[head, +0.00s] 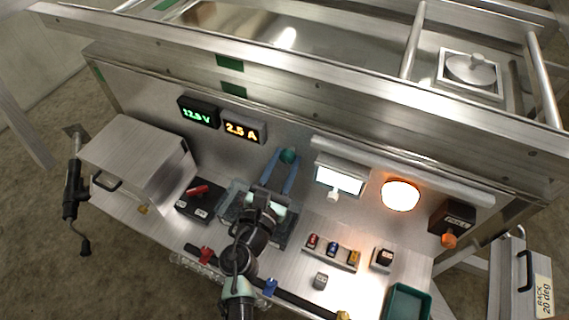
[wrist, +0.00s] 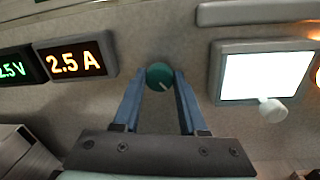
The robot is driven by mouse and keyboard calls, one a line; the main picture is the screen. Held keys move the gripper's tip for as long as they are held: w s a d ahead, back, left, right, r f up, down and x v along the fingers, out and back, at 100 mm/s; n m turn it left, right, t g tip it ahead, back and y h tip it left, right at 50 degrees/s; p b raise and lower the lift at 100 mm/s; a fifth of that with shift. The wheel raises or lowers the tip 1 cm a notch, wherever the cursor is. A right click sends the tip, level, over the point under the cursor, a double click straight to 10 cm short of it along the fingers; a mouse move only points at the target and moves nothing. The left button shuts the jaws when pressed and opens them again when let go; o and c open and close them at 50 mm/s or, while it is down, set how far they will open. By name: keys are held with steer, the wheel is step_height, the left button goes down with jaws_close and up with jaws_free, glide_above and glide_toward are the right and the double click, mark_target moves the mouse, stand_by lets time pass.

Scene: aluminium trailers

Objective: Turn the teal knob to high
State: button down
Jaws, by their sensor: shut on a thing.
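The teal knob (wrist: 160,76) is a round dial on the grey panel, with a pale pointer mark toward its lower right in the wrist view. It also shows in the head view (head: 288,156). My gripper (wrist: 160,84) has its two blue fingers on either side of the knob, shut on it. In the head view my gripper (head: 285,161) reaches up to the panel at the knob. Any high or low markings around the knob cannot be made out.
Left of the knob are a green "12.9 V" display (head: 198,112) and an orange "2.5 A" display (head: 241,130). To the right are a lit white panel (head: 338,180) with a white knob (wrist: 272,110) and a glowing round lamp (head: 400,195). Small switches (head: 332,248) stand on the shelf below.

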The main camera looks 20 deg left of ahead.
steer(key=m+b, duration=0.1)
steer(key=m, duration=0.1)
steer(key=m+b, duration=0.1)
steer(key=b, duration=0.1)
steer(key=m+b, duration=0.2)
steer(key=shift+f+m, duration=0.3)
steer(key=shift+f, duration=0.05)
steer(key=m+b, duration=0.4)
steer(key=shift+m+t+b, duration=0.3)
steer(key=shift+t, duration=0.1)
steer(key=m+h+b, duration=0.1)
steer(key=m+b, duration=0.5)
steer(key=shift+a+m, duration=0.1)
steer(key=shift+m, duration=0.2)
steer(key=shift+r+m+h+b, duration=0.1)
steer(key=shift+m+h+b, duration=0.2)
steer(key=shift+m+b, duration=0.85)
steer(key=shift+r+m, duration=0.1)
steer(key=shift+m, duration=0.35)
steer(key=shift+c, duration=2.2)
jaws_free()
steer(key=s+b, duration=0.1)
steer(key=s, duration=1.2)
steer(key=shift+a+f, duration=0.3)
steer(key=shift+f, duration=0.15)
